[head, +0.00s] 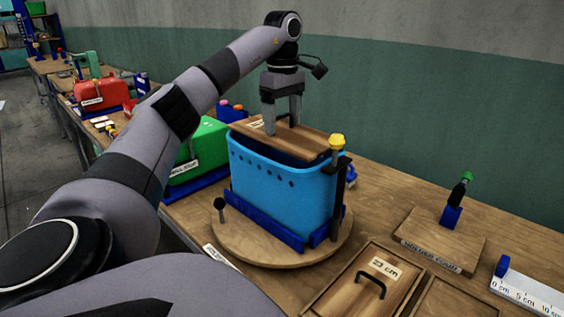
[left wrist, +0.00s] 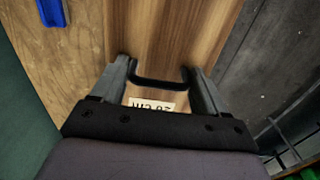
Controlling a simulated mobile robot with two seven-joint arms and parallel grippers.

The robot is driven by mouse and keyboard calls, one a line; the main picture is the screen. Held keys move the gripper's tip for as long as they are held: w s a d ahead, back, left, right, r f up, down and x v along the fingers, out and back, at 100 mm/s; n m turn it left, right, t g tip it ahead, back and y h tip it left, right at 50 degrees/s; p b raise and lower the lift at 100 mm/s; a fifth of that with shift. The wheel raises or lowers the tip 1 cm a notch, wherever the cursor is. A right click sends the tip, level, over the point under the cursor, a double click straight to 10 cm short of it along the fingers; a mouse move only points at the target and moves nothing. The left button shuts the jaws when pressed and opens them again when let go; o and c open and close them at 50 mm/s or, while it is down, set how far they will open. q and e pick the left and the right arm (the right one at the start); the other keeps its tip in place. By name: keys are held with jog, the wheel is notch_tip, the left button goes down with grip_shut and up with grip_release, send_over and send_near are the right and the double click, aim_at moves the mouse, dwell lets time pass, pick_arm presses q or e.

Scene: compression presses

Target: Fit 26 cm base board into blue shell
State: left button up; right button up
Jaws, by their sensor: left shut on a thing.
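The blue shell (head: 262,190) is an open-topped box standing upright on a round wooden plate, between dark blue rails. The wooden base board (head: 312,141) is over the shell's top opening and looks slightly above the rim; its exact seating cannot be told. My left gripper (head: 282,124) points down and is shut on the board's dark handle, which partly hides behind the fingers. In the left wrist view the board (left wrist: 180,30) shows its black handle (left wrist: 158,84) between the fingers and an upside-down label, partly covered. My right gripper is not in view.
A yellow-knobbed post (head: 337,142) stands at the shell's right corner. The round plate (head: 245,250) carries the shell. A board marked 23 cm (head: 345,292) lies in front. A holder board (head: 440,240) and ruler (head: 530,292) are at right. Green (head: 205,145) and red (head: 100,92) shells stand left.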

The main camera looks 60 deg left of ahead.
pick_arm(q)
jog(key=shift+f, duration=0.9)
notch_tip(320, 180, down, 14)
jog(key=b, duration=0.3)
jog(key=shift+f, duration=2.7)
jog(key=shift+f, duration=0.15)
jog(key=o, duration=1.1)
